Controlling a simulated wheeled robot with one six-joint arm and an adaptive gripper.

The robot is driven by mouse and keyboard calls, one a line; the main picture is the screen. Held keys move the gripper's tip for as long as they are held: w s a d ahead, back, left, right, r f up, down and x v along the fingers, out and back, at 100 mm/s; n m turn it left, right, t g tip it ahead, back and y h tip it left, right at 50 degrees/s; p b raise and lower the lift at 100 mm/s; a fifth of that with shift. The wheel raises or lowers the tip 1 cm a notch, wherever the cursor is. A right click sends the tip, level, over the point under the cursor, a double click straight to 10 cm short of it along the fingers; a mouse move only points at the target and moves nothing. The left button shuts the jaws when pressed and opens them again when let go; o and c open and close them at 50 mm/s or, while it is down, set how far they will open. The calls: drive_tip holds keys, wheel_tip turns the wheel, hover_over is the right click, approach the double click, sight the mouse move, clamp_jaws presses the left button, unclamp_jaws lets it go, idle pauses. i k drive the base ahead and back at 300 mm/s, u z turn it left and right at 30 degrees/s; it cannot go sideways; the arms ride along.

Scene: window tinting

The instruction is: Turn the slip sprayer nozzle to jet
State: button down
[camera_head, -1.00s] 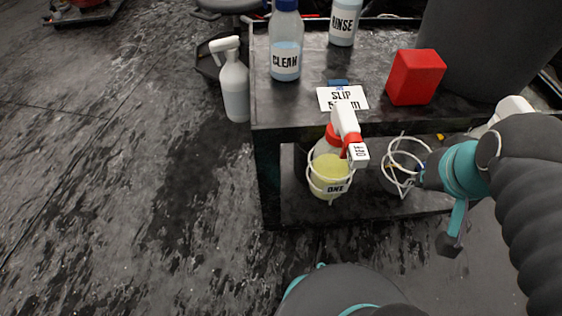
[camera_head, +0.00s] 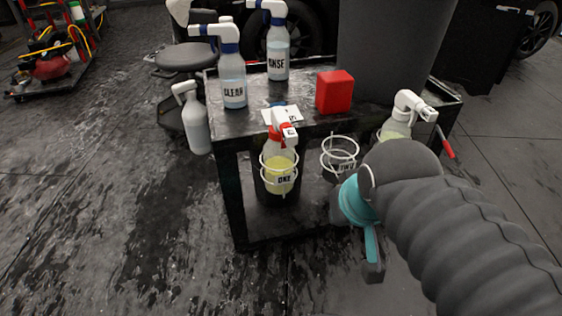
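A spray bottle (camera_head: 281,172) with yellow liquid, a red collar and a white head stands upright in the wire ring holder marked ONE on the cart's front. Its square white nozzle (camera_head: 290,132) faces me; its marking is too small to read now. No slip label is legible on the bottle; a white card (camera_head: 283,114) lies on the cart top behind it. My gripper (camera_head: 372,262) is right of and below the bottle, apart from it. Only one finger-like part shows past the arm, so its opening is hidden.
The empty ring holder marked TWO (camera_head: 340,152) is beside the bottle. Another white-headed sprayer (camera_head: 395,130) with yellowish liquid is at right. CLEAN (camera_head: 233,88) and RINSE (camera_head: 277,62) bottles and a red block (camera_head: 335,92) stand on the cart.

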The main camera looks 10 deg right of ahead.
sight(290, 136)
drive_tip(key=u, duration=0.25)
drive_tip(key=i, duration=0.5)
drive_tip(key=k, duration=0.35)
drive_tip(key=u, duration=1.35)
drive_tip(key=k, duration=1.1)
drive_tip(key=z, duration=1.85)
